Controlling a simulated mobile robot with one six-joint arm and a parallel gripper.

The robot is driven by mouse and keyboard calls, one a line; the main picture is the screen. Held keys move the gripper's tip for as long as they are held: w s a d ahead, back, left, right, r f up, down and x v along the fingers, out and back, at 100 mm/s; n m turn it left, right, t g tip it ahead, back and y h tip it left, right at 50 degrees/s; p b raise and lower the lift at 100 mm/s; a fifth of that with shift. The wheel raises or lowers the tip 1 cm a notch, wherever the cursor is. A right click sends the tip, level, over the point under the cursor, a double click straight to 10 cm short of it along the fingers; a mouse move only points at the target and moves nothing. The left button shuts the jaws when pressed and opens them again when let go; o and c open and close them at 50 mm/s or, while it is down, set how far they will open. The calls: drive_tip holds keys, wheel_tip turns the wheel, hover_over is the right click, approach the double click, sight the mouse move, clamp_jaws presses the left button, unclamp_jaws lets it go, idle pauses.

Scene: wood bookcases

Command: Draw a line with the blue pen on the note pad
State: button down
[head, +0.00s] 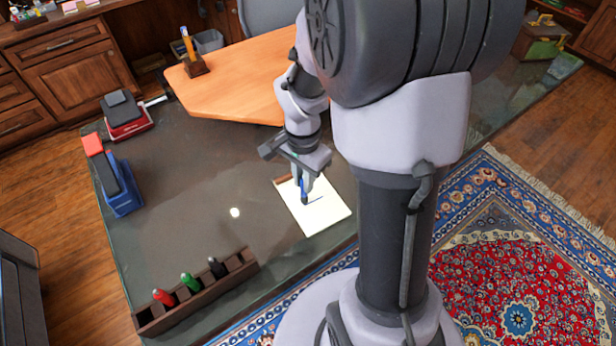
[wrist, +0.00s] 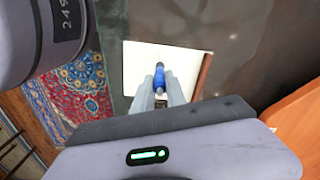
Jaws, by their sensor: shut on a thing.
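The note pad (head: 325,213) lies near the front edge of the dark table, with a cream page and a brown strip along its far edge. It also shows in the wrist view (wrist: 135,65). My gripper (head: 303,182) is over the pad, shut on the blue pen (head: 304,195). The pen points down, with its tip at or very near the page; exact contact cannot be told. A short thin dark-blue line (head: 315,200) shows on the page, running right from the tip. In the wrist view the blue pen (wrist: 159,77) sits between both fingers of my gripper (wrist: 161,88).
A wooden pen tray (head: 205,293) with red, green and black pens stands at the front left. A blue stapler-like item (head: 120,190) and a red and black one (head: 125,118) are at the left. An orange wood desktop (head: 235,85) lies behind. The table left of the pad is clear.

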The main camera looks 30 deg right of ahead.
drive_tip(key=shift+r, duration=0.15)
wheel_tip(320, 180, up, 8)
drive_tip(key=p, duration=0.6)
drive_tip(key=shift+p, duration=0.4)
drive_tip(key=shift+f, duration=0.25)
wheel_tip(320, 180, down, 7)
drive_tip(key=b, duration=0.6)
drive_tip(key=shift+r, duration=0.2)
drive_tip(key=shift+f+b, duration=0.6)
drive_tip(key=shift+b, duration=0.05)
idle(0.5)
